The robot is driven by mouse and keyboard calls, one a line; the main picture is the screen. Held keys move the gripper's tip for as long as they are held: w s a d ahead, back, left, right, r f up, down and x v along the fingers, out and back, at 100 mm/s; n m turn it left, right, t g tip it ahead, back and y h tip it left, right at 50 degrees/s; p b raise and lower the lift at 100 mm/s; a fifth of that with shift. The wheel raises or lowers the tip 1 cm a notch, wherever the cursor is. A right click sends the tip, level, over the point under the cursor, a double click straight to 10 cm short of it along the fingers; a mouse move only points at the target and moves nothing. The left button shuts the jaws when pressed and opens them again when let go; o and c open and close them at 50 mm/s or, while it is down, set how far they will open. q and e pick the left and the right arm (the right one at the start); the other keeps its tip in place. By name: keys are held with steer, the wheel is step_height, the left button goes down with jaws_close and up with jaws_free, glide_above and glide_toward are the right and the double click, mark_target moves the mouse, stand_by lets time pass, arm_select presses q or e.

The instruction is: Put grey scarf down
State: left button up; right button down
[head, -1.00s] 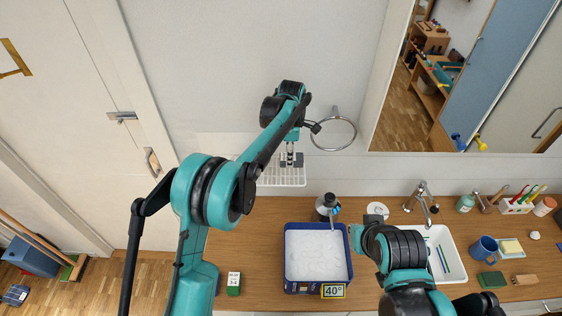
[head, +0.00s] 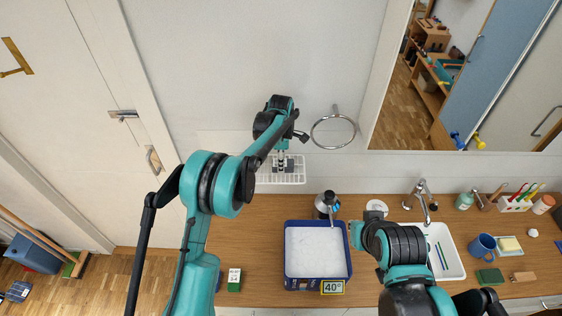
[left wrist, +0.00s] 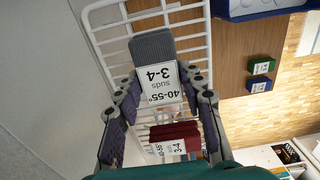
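The grey scarf (left wrist: 152,46) is a small folded pad with a white label reading 40-55° and suds 3-4, in the left wrist view. My left gripper (left wrist: 158,73) has its fingertips against the scarf's two sides, shut on it. White wires of the rack (left wrist: 106,43) show behind and around the scarf; whether it rests on them I cannot tell. In the head view my left gripper (head: 281,162) is over the wall rack (head: 291,178), and the scarf is mostly hidden there. A dark red folded cloth (left wrist: 174,131) lies by the rack wires. My right gripper is out of view.
A blue basin of suds (head: 316,284) with a 40° sign stands on the wooden counter (head: 255,215).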

arm_select(q)
steer(key=o, duration=0.4)
steer(key=shift+r, duration=0.1)
steer(key=shift+r, duration=0.35)
step_height(320, 180, up, 11)
steer(key=s+a+r+m+t, duration=0.2)
steer(key=s+a+r+m, duration=0.35)
steer(key=s+r, duration=0.2)
steer(key=s+a+m+t, duration=0.2)
steer(key=s+a+m, duration=0.25)
steer(key=s, duration=0.45)
steer(key=s+a+m+t, duration=0.1)
steer(key=s+a+m, duration=0.3)
steer(key=s, duration=0.5)
steer(key=s+a+f+m+t, duration=0.2)
steer(key=s+a+f+m, duration=0.1)
steer(key=s, duration=0.5)
step_height(320, 180, down, 2)
steer(key=shift+f+m, duration=0.1)
steer(key=shift+m, duration=0.4)
